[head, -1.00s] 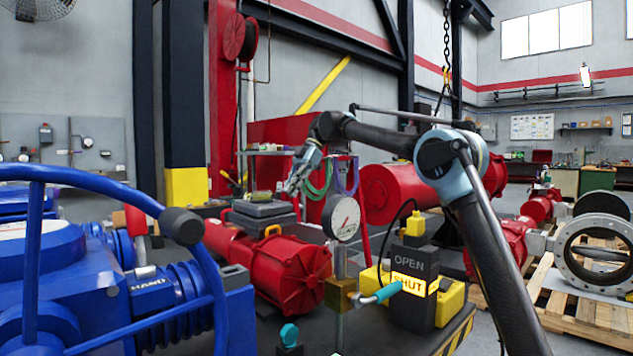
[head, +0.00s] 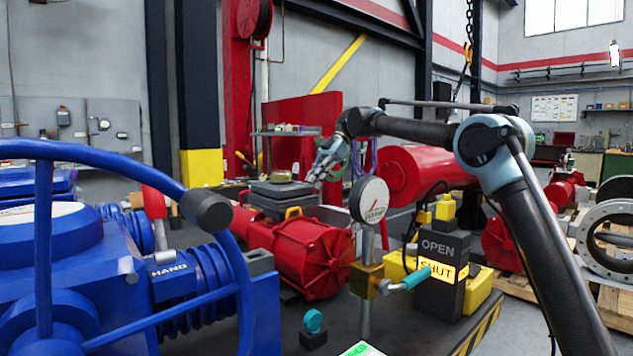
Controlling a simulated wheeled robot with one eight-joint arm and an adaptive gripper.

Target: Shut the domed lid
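I cannot make out a domed lid for certain in the head view. A grey box-like housing (head: 283,194) with a small round piece on top sits at the far end of the red actuator (head: 312,258). My gripper (head: 322,180) hangs in the air, appearing just right of this housing, fingers angled down and left. No object shows in it. It is too small and far to tell how wide the fingers stand. A blue actuator (head: 75,262) with a handwheel fills the left foreground.
A pressure gauge (head: 369,201) stands on a pipe with a teal-handled valve (head: 408,280). Right of it is an OPEN/SHUT indicator box (head: 441,270) with SHUT lit. A small teal knob (head: 314,321) stands on the dark bench. Pallets and flanges lie at the right.

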